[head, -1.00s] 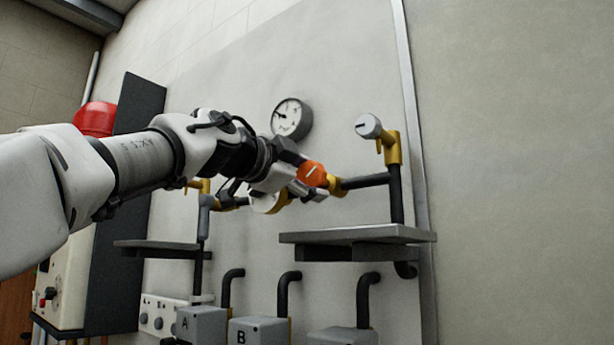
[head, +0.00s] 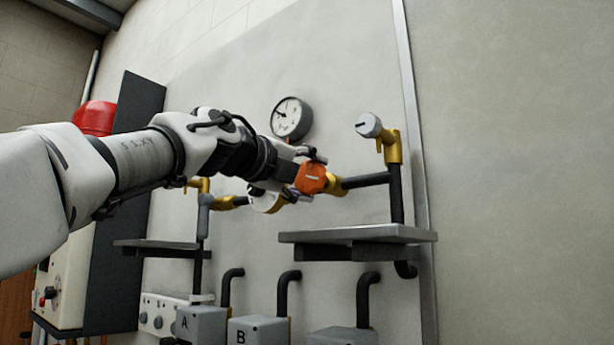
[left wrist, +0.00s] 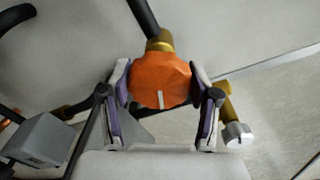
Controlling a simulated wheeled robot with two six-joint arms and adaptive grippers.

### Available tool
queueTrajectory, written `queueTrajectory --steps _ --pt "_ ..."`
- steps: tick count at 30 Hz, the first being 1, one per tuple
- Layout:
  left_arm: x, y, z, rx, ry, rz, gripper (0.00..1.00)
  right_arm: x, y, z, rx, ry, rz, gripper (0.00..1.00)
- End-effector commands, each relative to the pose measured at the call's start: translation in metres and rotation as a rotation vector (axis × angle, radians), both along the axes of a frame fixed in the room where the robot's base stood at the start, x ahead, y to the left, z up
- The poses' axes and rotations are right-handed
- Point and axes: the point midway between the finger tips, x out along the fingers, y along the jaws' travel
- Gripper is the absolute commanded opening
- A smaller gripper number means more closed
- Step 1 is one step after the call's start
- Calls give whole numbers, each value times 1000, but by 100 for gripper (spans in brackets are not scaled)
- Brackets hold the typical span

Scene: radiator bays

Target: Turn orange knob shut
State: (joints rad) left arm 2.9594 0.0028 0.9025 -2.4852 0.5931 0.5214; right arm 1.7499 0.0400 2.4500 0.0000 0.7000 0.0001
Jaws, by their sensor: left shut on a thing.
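The orange knob (head: 311,178) sits on a brass valve at the left end of a black pipe. In the left wrist view the knob (left wrist: 161,80) is centred between both fingers, with a white mark on its face pointing toward the bottom of the picture. My left gripper (head: 309,176) is shut on the knob, and its fingers (left wrist: 162,92) lie along the knob's two sides. In the head view the gripper covers part of the knob's left side. My right gripper is not in view.
A grey knob (head: 368,125) on a brass fitting stands to the right. A pressure gauge (head: 291,119) is on the wall above. A grey shelf (head: 355,235) lies below the orange knob. Grey boxes (head: 258,330) with black pipes stand lower down.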

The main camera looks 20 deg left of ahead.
Motion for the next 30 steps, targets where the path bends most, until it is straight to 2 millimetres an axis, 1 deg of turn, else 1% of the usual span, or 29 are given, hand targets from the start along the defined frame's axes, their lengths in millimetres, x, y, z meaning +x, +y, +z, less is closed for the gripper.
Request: queueTrajectory --steps 1,30 --pt "-2 1 5 36 -26 3 26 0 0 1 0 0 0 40" --pt "-2 -1 5 904 -336 7 26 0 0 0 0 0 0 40"
